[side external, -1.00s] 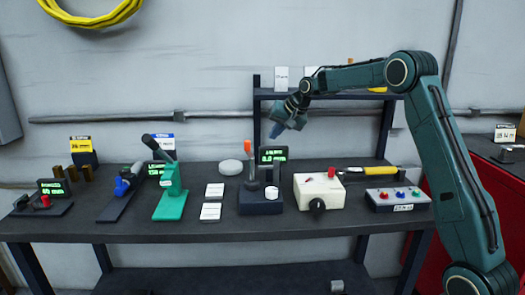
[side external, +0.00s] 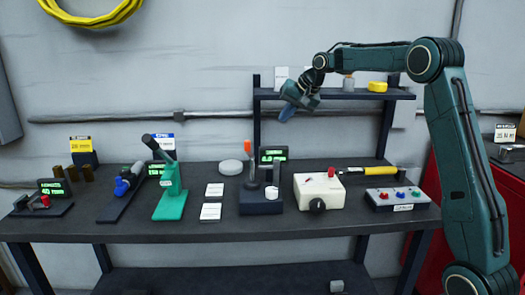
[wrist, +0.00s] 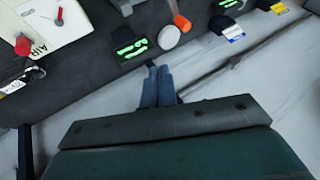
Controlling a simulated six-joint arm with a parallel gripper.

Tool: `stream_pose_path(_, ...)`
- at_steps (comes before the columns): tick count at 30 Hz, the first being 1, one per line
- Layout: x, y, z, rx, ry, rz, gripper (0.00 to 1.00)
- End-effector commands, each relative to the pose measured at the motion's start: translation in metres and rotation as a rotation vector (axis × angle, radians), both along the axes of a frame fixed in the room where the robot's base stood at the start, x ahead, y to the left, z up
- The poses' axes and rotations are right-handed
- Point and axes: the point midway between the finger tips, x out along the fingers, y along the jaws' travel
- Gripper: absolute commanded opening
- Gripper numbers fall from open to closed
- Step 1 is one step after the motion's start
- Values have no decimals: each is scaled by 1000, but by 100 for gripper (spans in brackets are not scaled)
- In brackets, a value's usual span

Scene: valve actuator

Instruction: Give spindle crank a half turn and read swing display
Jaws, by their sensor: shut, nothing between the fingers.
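A dark base (side external: 261,203) at the bench centre carries an upright lever with an orange grip (side external: 248,146) and a small white round part (side external: 271,192). A display with green digits (side external: 272,155) stands just behind it; its reading is too small to make out. No part is legibly marked as the spindle crank or swing display. The orange grip (wrist: 182,22) and a green-lit display (wrist: 130,43) also show in the wrist view. My gripper (side external: 286,116) is shut and empty, above and behind the display, apart from everything; its blue fingers (wrist: 158,80) show in the wrist view.
A white box (side external: 318,190) with red and black knobs and a button box (side external: 397,199) stand right. A shelf (side external: 334,95) is behind my gripper.

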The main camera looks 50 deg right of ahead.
Motion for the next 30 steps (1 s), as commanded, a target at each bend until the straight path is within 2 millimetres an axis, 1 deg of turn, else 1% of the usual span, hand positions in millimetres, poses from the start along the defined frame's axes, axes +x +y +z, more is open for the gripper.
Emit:
stream_pose_path(1,0,-1,9,-3,-3,0,0)
stream_pose_path(9,0,-1,36,-3,-3,-1,0)
stream_pose_path(10,3,2,32,-9,-8,9,0)
stream_pose_path(17,20,15,27,-85,-64,72,0)
stream_pose_path(22,34,26,21,-173,-113,129,0)
stream_pose_path(26,48,38,16,-287,-161,192,0)
stream_pose_path(30,62,52,10,-468,-211,272,0)
